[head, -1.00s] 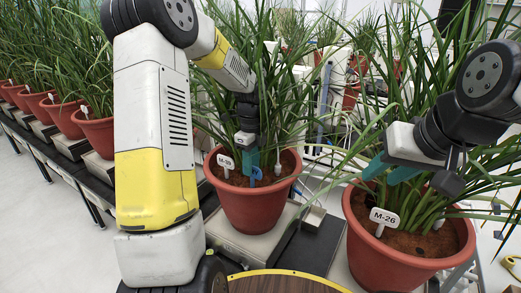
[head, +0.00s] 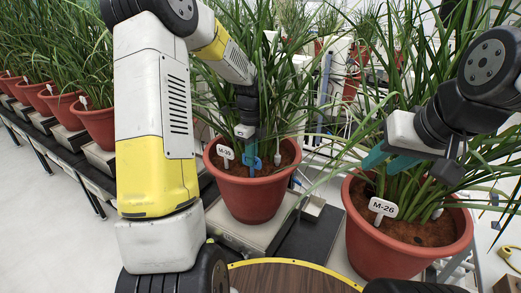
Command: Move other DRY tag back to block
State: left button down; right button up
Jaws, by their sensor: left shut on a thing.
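My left gripper (head: 251,148) is low over the soil of the middle pot (head: 251,196), among the plant's stems. It is shut on a small blue tag (head: 254,164), whose writing I cannot read. The tag's lower end is at the soil; whether it is still stuck in is unclear. My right gripper (head: 388,160) is over the rear left rim of the right pot (head: 405,258), marked by a white M-26 label (head: 383,207). Its teal fingers look apart, with leaves around them and nothing visible held. I cannot make out a tag block.
A white label (head: 225,153) stands in the middle pot, left of the blue tag, and a white probe (head: 278,158) to its right. A round wooden top with a yellow edge (head: 290,273) is at the bottom. More potted plants (head: 95,126) line the left.

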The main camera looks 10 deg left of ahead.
pick_arm(q)
jog(key=shift+r, duration=4.25)
